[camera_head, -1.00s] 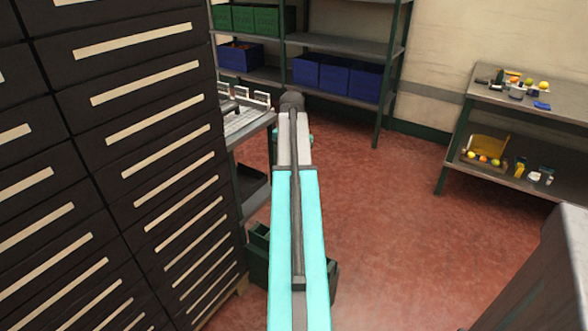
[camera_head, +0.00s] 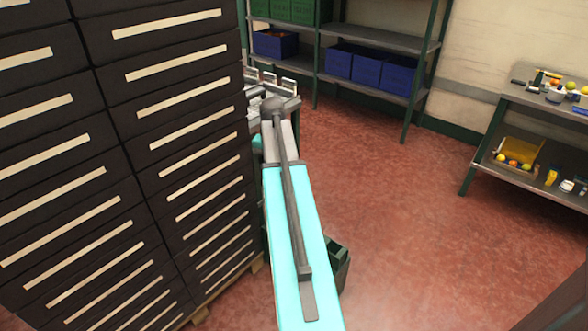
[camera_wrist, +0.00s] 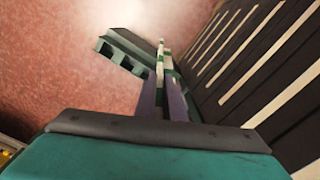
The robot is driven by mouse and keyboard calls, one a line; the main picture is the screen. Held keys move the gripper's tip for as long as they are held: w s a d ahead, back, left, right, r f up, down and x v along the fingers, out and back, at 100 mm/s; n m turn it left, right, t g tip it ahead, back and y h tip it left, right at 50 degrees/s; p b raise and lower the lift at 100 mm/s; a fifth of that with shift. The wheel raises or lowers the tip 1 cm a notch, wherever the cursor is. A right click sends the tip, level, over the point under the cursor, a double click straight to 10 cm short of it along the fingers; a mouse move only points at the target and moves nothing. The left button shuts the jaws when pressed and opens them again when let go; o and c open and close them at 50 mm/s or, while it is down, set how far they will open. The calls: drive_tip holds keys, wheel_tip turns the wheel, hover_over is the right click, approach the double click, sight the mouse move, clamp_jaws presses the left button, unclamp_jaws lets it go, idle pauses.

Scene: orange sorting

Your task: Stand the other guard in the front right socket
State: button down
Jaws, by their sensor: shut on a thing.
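In the wrist view my gripper (camera_wrist: 165,103) is shut on a thin upright piece with green and white bands, seen nearly edge-on, which looks like the guard (camera_wrist: 161,68). The head view shows my turquoise arm, but the gripper and guard are hidden there. I cannot make out the front right socket in either view.
A tall dark drawer cabinet (camera_head: 130,150) stands close on the left. Light grey upright pieces (camera_head: 272,82) stand behind my arm. A dark green crate (camera_head: 337,262) is low beside the arm. Shelves with blue bins (camera_head: 372,73) are behind.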

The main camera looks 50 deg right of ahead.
drive_tip(key=w+a+f+n+p, duration=0.1)
drive_tip(key=w+a+f+n, duration=0.2)
drive_tip(key=a, duration=0.9)
drive_tip(key=w+a+n, duration=0.4)
drive_tip(key=w+a, duration=0.1)
drive_tip(key=a, duration=0.7)
drive_tip(key=s+a+f+n+p, duration=0.1)
drive_tip(key=a+n, duration=0.5)
drive_tip(key=a, duration=1.3)
drive_tip(key=shift+s+a+f+p, duration=0.2)
drive_tip(key=shift+a+f+p, duration=0.2)
drive_tip(key=shift+f, duration=0.3)
drive_tip(key=shift+s, duration=0.15)
